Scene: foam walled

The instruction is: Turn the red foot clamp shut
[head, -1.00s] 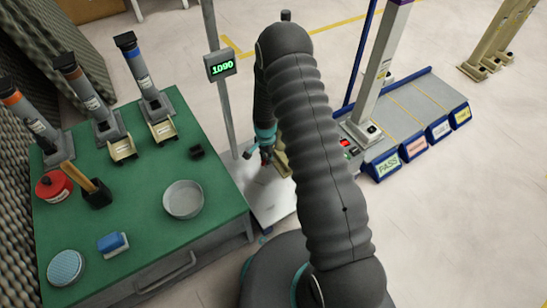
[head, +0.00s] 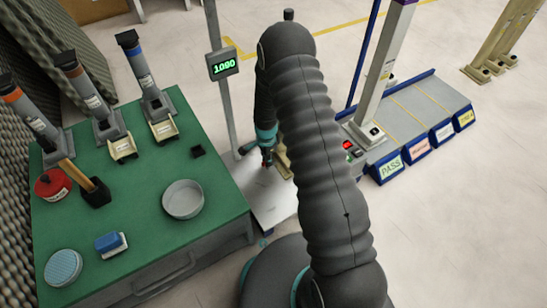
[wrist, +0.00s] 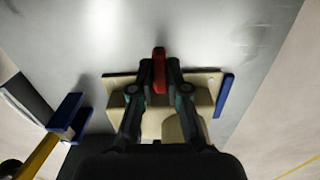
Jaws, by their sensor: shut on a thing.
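The red foot clamp (wrist: 159,72) is a narrow red bar at the top middle of a beige foot block (wrist: 120,84) in the wrist view. My gripper (wrist: 160,66) has its two dark fingers shut on the red clamp, one on each side. In the head view my gripper (head: 266,160) points down over the pale metal plate (head: 272,205), with a speck of red at its tip. My arm hides part of the foot in that view.
A blue strip (wrist: 225,95) lies along the foot's right side. A blue bracket with a yellow bar (wrist: 40,152) is at lower left. The green bench (head: 130,215) stands left of the plate, a display post (head: 222,64) behind, a blue-edged rack (head: 425,105) right.

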